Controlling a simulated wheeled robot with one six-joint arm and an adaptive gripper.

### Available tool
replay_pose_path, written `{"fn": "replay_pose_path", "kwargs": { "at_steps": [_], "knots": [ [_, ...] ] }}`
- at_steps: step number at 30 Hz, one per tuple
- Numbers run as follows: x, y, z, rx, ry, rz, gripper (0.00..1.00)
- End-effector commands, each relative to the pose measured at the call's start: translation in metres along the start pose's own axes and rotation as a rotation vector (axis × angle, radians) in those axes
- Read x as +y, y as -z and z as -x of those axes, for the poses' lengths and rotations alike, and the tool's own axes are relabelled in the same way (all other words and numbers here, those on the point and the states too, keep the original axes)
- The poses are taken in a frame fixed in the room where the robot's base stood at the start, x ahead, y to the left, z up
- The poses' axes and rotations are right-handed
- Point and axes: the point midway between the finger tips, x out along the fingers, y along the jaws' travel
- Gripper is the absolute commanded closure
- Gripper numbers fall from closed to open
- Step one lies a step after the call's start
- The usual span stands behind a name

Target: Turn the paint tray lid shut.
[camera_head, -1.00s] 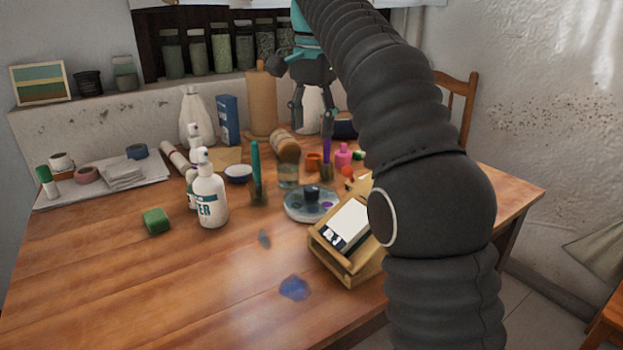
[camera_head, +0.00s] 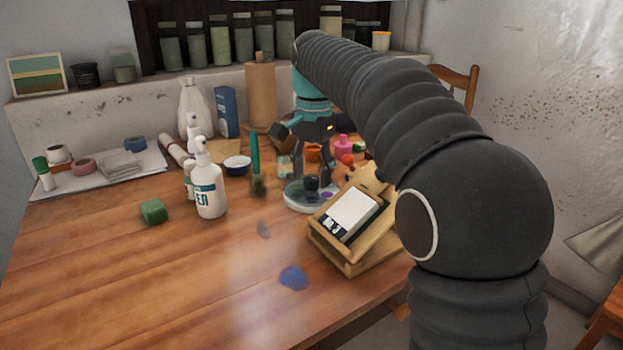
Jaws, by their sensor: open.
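The round, pale paint tray (camera_head: 293,206) lies flat on the table, left of the wooden box. A dark knob (camera_head: 311,184) stands near its middle, and purple paint shows at its right side. I cannot tell the lid's edge or how far it is turned. My gripper (camera_head: 312,174) points down over the tray with its fingers apart, close around or just above the knob. Whether it touches the knob is not clear. My fingers and the wooden box hide part of the tray.
The wooden box (camera_head: 352,262) with a white card stands close right of the tray. A green brush (camera_head: 255,160) stands left, near a white bottle (camera_head: 209,188) and a green block (camera_head: 153,211). Pink and orange pots crowd behind. The front left table (camera_head: 130,275) is clear.

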Motion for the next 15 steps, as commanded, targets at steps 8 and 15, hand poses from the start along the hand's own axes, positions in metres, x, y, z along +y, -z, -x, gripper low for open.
{"fn": "replay_pose_path", "kwargs": {
  "at_steps": [8, 15],
  "knots": [
    [0.0001, -0.0002, -0.0108, 0.001, 0.001, 0.000, 0.42],
    [0.0000, -0.0001, -0.0106, 0.001, 0.001, 0.000, 0.55]
  ]
}}
